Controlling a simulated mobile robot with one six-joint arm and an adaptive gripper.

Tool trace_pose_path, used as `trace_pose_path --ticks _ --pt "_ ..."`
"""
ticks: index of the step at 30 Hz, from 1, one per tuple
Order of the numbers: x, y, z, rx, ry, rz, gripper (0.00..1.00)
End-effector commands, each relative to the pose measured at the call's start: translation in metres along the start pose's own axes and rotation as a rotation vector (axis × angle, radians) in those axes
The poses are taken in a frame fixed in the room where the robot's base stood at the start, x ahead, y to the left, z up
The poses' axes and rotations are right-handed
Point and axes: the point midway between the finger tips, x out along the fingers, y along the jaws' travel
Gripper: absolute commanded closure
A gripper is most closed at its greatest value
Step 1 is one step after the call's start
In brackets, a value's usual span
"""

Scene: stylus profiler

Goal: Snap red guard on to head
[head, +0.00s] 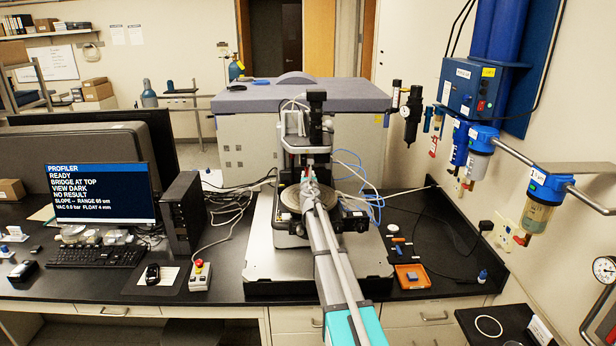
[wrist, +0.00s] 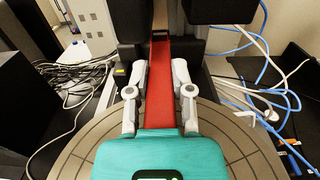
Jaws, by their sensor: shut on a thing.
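The red guard (wrist: 160,85) is a long flat red strip in the wrist view. My gripper (wrist: 159,70) has its two pale fingers shut on the guard's sides. The guard's far end reaches up between dark parts of the profiler head (wrist: 130,18); whether it touches or is seated there I cannot tell. In the head view, my gripper (head: 308,180) is over the round stage (head: 290,198), below the profiler's bridge (head: 296,143).
A monitor (head: 102,192) reads READY and BRIDGE AT TOP. An orange tray (head: 412,283) and small tools lie on the bench at right. Blue tubes (wrist: 270,85) run right of the head and white cables (wrist: 70,90) left. A red stop button (head: 199,265) stands at left.

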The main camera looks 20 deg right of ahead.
Motion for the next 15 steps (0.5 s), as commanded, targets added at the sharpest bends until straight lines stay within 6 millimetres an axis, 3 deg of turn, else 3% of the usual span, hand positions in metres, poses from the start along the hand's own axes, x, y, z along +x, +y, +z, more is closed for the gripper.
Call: trace_pose_path --ticks 15 --pt "0.0000 0.0000 0.0068 0.000 0.000 0.000 1.00"
